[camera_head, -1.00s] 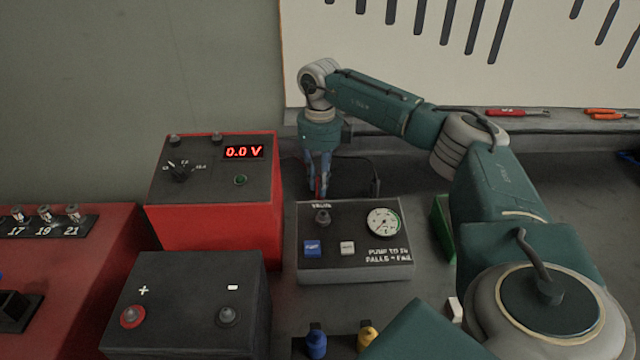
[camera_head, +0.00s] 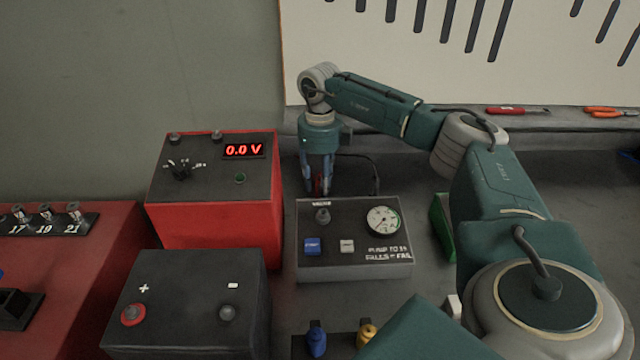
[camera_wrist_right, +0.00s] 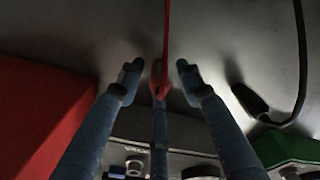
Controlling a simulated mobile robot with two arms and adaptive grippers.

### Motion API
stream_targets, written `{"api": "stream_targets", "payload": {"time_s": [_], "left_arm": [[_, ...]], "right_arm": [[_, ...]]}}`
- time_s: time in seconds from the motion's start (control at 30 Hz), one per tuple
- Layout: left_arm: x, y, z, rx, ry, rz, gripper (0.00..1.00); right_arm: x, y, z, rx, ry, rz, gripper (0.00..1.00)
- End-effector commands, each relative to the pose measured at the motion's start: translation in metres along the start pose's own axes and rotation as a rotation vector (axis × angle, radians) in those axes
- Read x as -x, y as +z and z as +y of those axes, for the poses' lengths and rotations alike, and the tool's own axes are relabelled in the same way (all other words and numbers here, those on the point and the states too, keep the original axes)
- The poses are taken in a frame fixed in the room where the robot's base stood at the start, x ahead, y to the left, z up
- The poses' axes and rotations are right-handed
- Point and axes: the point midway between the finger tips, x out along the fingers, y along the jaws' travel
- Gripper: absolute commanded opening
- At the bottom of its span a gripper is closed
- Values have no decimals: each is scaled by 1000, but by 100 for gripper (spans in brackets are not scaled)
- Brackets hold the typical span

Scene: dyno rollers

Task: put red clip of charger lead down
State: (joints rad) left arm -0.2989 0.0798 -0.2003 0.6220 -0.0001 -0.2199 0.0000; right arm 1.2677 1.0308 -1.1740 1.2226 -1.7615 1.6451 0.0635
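My right gripper (camera_head: 318,188) points down behind the grey tester box. Its fingers are spread, and the wrist view shows gaps beside the red clip (camera_wrist_right: 158,82) between the fingertips (camera_wrist_right: 159,76). The clip is also partly visible between the fingers in the head view (camera_head: 319,183). A red lead (camera_wrist_right: 167,30) runs from it. It appears to be at the bench surface, though exact contact is hard to tell. The red charger (camera_head: 213,222) with a 0.0 V display stands to the left. My left gripper is not in view.
A black clip (camera_wrist_right: 248,100) on a black lead lies to the right in the wrist view. The tester box (camera_head: 355,272) is just in front of the gripper, with a green object (camera_head: 441,225) to its right. A black battery (camera_head: 185,285) stands front left.

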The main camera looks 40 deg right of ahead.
Motion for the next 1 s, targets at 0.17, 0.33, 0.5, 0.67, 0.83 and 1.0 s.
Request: {"api": "stream_targets", "payload": {"time_s": [0.17, 0.33, 0.5, 0.67, 0.83, 1.0], "left_arm": [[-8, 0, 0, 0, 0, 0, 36], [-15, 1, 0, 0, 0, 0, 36], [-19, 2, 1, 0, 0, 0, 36], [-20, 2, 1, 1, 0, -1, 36], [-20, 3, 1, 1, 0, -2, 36], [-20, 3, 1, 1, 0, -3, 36]], "right_arm": [[28, 2, 0, -1, 0, -7, 36], [66, 2, 0, 1, 0, -8, 36], [98, 1, 0, 1, 1, -5, 36], [115, 1, 0, 0, 1, -3, 36], [120, 0, 0, 0, 0, -2, 36], [119, 0, 0, 0, 0, -2, 36]]}}
